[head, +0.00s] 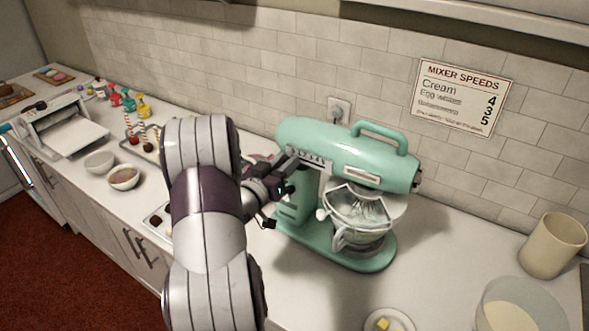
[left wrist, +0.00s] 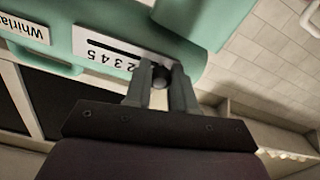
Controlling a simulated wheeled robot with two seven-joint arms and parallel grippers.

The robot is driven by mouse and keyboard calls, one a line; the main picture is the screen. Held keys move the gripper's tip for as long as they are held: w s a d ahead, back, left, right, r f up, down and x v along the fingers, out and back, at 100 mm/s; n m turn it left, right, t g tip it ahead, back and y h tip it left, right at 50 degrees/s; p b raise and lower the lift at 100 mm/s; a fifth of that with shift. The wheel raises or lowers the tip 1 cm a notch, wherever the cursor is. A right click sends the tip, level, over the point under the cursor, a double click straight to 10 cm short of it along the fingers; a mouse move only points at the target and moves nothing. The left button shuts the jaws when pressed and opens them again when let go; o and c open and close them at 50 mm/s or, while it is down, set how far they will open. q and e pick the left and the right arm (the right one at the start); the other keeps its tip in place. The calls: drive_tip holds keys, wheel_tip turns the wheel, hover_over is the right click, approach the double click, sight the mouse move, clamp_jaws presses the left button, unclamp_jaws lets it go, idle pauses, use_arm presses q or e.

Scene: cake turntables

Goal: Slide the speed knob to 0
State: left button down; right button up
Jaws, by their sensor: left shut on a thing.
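The mint-green stand mixer (head: 330,150) stands on the white counter, with a speed scale (head: 310,157) on its side. In the left wrist view the white scale plate (left wrist: 90,45) appears upside down, with a dark slot and the digits 5, 4, 3, 2 from left to right. My left gripper (head: 285,187) is at the mixer's side. In the left wrist view its fingers (left wrist: 160,72) are shut on the dark round speed knob (left wrist: 159,80), right of the 2. The fingers hide the scale's right end, so the exact setting is unclear. My right gripper is out of view.
A glass bowl (head: 360,212) sits under the mixer head. A wall sign (head: 462,97) lists mixer speeds. A beige canister (head: 552,245), a large bowl (head: 520,305) and a small plate (head: 388,322) are at right. Small bowls (head: 124,177) and bottles stand at left.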

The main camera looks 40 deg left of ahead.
use_arm(q)
drive_tip(key=shift+r, duration=0.1)
drive_tip(key=shift+a, duration=0.1)
drive_tip(key=c, duration=1.1)
unclamp_jaws()
drive_tip(key=shift+o, duration=0.7)
drive_tip(key=shift+s+a, duration=0.1)
drive_tip(key=shift+a, duration=0.15)
drive_tip(key=shift+d, duration=0.1)
drive_tip(key=s+d+b, duration=0.1)
drive_tip(key=s+b, duration=0.2)
drive_tip(key=s, duration=0.9)
drive_tip(key=shift+s+d, duration=0.15)
drive_tip(key=shift+s, duration=0.15)
